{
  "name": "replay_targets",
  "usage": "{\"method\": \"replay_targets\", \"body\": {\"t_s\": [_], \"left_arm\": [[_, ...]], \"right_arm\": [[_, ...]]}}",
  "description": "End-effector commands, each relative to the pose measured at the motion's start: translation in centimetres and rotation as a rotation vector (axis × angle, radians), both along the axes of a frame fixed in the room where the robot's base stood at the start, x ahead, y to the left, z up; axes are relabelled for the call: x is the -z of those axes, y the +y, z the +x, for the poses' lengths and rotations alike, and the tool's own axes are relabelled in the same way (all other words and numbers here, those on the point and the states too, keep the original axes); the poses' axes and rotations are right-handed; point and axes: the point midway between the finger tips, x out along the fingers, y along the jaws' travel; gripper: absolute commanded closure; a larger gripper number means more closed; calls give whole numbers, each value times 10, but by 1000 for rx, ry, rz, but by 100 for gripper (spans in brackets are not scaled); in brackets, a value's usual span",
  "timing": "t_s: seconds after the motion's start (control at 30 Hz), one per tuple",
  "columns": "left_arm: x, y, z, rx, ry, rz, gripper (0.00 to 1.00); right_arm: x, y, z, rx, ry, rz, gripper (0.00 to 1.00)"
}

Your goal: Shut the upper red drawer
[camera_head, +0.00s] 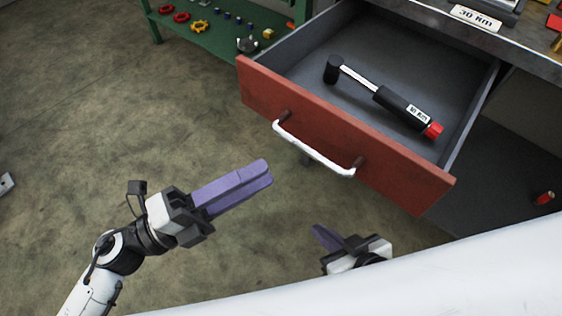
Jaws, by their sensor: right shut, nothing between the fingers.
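The upper red drawer (340,132) is pulled out from under the worktop, with its dark grey inside in view. A white bar handle (312,150) is fixed across its red front. In the drawer lies a torque wrench (375,92) with a black head and a red end. My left gripper (266,172), with purple fingers pressed together, is shut and empty to the left of the handle, apart from it. My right gripper (319,234) is shut and empty below the handle in the picture, partly hidden by my white arm.
A worktop (420,18) with a "30 Nm" label (475,18) is at the top right. A green shelf (215,38) with small parts stands at the back left. A small red item (545,198) lies on the dark surface at right.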

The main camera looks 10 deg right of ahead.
Motion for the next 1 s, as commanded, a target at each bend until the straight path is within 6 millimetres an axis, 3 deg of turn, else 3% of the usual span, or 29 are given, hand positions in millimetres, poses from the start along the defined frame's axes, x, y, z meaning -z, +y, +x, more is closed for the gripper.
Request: {"method": "replay_targets", "body": {"t_s": [0.17, 0.6, 1.0], "left_arm": [[-5, -18, 2, 12, -15, 5, 71], [-18, -86, 22, 4, -10, 3, 71], [-19, -96, 24, 3, -8, 5, 71]], "right_arm": [[-2, 0, 0, -1, 1, 0, 100], [-2, 0, 0, -2, 1, -2, 100], [-1, 0, 0, -2, 2, -4, 100]]}}
